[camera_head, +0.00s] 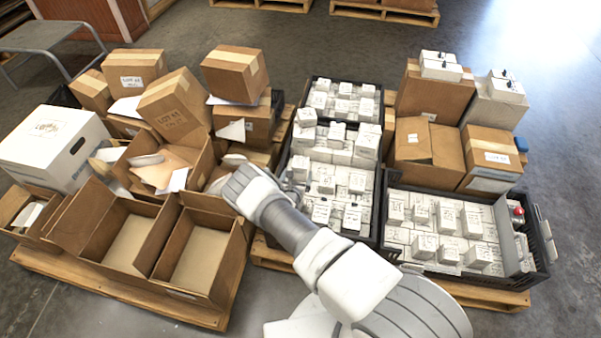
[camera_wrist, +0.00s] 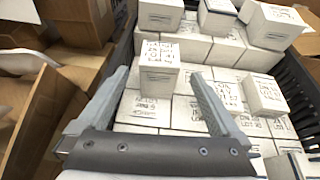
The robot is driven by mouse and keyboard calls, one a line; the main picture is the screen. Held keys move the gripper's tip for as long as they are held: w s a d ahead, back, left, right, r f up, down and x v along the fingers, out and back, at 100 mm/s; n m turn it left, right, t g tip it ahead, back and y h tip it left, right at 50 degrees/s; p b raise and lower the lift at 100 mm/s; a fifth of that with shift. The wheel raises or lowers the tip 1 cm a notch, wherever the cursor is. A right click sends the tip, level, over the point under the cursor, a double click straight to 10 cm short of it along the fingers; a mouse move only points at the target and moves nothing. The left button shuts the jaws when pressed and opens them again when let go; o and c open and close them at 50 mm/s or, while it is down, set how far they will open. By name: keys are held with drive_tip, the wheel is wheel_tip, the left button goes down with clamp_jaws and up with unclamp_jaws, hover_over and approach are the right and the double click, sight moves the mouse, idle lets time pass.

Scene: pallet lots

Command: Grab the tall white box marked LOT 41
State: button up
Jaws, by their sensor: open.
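Several small white boxes with printed labels fill the black crate (camera_wrist: 289,75) in the wrist view. One taller white box (camera_wrist: 160,72) stands upright above its neighbours, ahead of and between my fingertips. Its label is too small to read, so I cannot tell whether it says LOT 41. My gripper (camera_wrist: 160,76) is open and empty, its fingers apart and pointing at the white boxes. In the head view my gripper (camera_head: 243,183) is by the left side of the middle crate (camera_head: 283,150), its fingertips not clear. A large white carton (camera_head: 52,148) with handwriting stands far left.
Open brown cartons (camera_head: 130,235) crowd the left pallet (camera_head: 120,289), close to my gripper. A second black crate (camera_head: 543,236) of white boxes is at right. Brown cartons (camera_head: 432,98) stand behind it. Open floor (camera_head: 563,110) lies at far right.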

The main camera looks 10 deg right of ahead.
sight(299, 169)
drive_tip(key=b+x, duration=0.2)
drive_tip(key=x, duration=0.4)
drive_tip(key=shift+f, duration=0.1)
drive_tip(key=b+x, duration=0.4)
drive_tip(key=shift+f, duration=0.2)
drive_tip(key=shift+w+d+b, duration=0.2)
drive_tip(key=shift+w+b, duration=0.1)
drive_tip(key=shift+w, duration=0.2)
clamp_jaws()
